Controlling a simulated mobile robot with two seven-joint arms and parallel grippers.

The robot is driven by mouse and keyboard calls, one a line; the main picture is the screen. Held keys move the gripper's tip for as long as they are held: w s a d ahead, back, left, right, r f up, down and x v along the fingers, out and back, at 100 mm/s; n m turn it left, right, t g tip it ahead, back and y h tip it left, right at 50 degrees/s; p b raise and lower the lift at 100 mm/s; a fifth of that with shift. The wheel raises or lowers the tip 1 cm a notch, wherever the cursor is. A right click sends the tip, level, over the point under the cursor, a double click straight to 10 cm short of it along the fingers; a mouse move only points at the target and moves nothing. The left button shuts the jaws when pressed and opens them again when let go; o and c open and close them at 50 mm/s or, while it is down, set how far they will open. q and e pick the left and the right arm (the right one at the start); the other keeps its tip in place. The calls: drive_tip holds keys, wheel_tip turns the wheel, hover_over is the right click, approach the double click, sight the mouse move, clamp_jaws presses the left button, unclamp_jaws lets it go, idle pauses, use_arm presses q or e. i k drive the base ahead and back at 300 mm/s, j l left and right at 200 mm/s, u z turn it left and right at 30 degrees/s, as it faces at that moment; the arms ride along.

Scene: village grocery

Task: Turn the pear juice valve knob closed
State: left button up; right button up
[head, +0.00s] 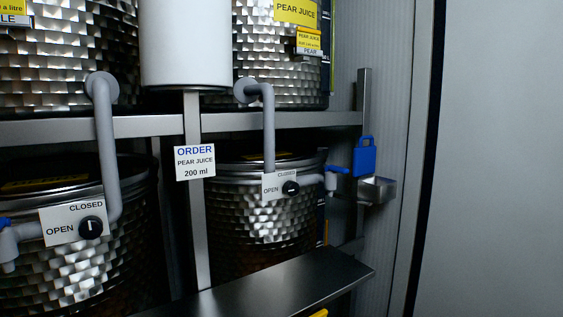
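The pear juice valve knob (290,188) is a small round black knob on a white plate (273,187) reading OPEN at its left and CLOSED above. A small light mark shows on the knob, but it is too small to tell which way it points. A grey pipe (268,130) runs down to the plate from the upper steel tank (275,65) labelled PEAR JUICE. A grey spout with a blue lever (338,170) is at the plate's right. Neither of my grippers is in view.
A second knob (91,227) on a similar plate is at the left. An ORDER card (195,162) reads pear juice 200 ml. A dark shelf (275,285) juts out below the knob. A blue padlock-shaped item (365,156) and small metal tray (377,190) are at right.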

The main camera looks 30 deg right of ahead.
sight(290, 188)
drive_tip(key=z, duration=1.3)
drive_tip(key=l, duration=0.15)
drive_tip(key=i+z, duration=0.05)
